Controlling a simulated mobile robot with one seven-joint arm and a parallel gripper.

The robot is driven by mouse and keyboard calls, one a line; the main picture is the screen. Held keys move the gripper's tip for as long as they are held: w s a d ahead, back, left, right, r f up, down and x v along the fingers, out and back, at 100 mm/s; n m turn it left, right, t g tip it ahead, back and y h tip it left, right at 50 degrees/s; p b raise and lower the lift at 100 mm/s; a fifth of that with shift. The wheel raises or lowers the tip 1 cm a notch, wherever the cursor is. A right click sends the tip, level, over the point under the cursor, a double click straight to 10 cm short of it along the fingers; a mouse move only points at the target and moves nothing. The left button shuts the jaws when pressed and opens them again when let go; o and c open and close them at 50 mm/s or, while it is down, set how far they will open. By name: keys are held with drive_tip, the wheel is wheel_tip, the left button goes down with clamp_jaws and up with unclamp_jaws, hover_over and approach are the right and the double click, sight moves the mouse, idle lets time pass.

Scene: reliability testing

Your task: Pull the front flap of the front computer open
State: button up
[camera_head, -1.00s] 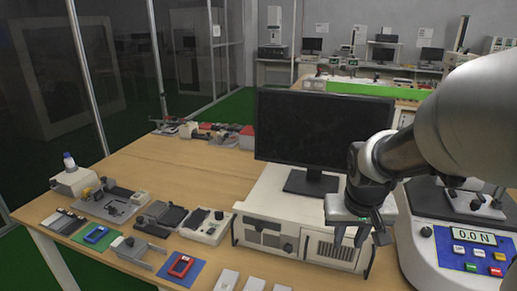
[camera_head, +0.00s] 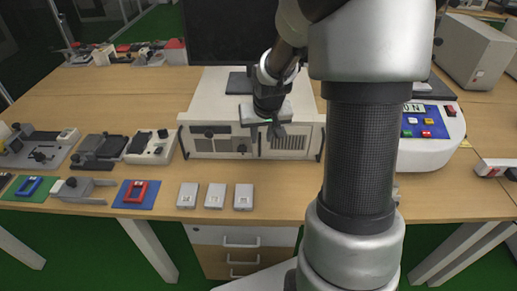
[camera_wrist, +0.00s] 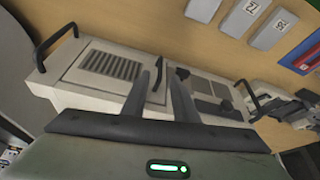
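The front computer (camera_head: 205,103) is a beige desktop case lying flat on the table, with black handles at its front corners. Its front has a vented panel (camera_head: 292,143) on the right and dark drive slots (camera_head: 211,131) with knobs on the left. The wrist view also shows the vented panel (camera_wrist: 110,66) and the slots (camera_wrist: 205,86). The vented panel looks closed. My gripper (camera_head: 268,130) points down at the front of the case, near the middle. In the wrist view its two fingers (camera_wrist: 158,76) are apart, with nothing clearly held. Contact with the panel cannot be told.
A monitor (camera_head: 230,40) stands behind the case. A force gauge device (camera_head: 430,145) is to the right. Three pale boxes (camera_head: 215,196) lie in front, left of my gripper. Several instruments (camera_head: 98,150) stand farther left. Drawers (camera_head: 240,255) are below the table.

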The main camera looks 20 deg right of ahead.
sight(260, 146)
drive_tip(key=b+x, duration=0.1)
drive_tip(key=x, duration=0.8)
drive_tip(key=shift+s, duration=0.1)
clamp_jaws()
drive_tip(key=shift+r, duration=0.1)
idle(1.0)
